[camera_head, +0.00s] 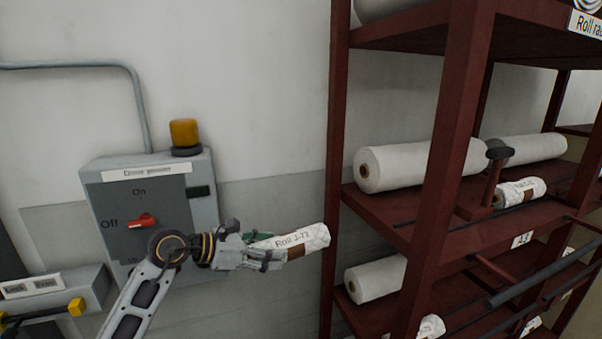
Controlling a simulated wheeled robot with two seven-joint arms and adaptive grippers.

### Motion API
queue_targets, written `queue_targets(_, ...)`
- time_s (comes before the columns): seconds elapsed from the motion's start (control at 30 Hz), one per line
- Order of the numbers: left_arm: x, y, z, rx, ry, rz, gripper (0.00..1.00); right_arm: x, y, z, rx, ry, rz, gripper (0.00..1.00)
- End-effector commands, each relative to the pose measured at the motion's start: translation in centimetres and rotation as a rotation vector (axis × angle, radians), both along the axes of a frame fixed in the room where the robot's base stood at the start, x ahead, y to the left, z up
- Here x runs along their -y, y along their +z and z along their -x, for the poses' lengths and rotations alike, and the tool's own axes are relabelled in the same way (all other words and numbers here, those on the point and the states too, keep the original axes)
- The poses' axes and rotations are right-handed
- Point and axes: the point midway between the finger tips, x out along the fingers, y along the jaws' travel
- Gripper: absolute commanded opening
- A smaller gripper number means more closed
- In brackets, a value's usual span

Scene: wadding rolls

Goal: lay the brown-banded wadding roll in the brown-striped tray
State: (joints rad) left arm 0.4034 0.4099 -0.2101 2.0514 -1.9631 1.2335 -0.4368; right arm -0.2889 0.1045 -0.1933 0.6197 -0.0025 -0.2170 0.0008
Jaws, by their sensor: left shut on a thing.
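The brown-banded wadding roll (312,238) is white and small, with a label that seems to read "Roll J-72" and a brown band near its middle. My left gripper (268,258) is shut on it near its left end and holds it in the air, roughly level, tilted slightly up to the right. Its right end is close to the rack's front left post in the picture; I cannot tell the gap in depth. I do not see a brown-striped tray. My right gripper is not in view.
A dark red rack (338,130) fills the right side. Its shelves hold large white rolls (410,165) and a smaller labelled roll (520,192). A grey switch box (190,225) with a red knob and amber lamp (184,134) is on the wall behind my left arm.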

Motion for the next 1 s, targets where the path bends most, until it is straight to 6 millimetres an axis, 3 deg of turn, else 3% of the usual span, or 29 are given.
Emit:
queue_targets(0.3,-3.3,-4.4,1.3,-0.003,0.034,-0.001,0.35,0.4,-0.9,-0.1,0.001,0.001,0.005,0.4)
queue_targets(1.0,-9.5,-12.2,5.2,-0.003,0.089,-0.001,0.35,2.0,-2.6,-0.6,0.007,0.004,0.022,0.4)
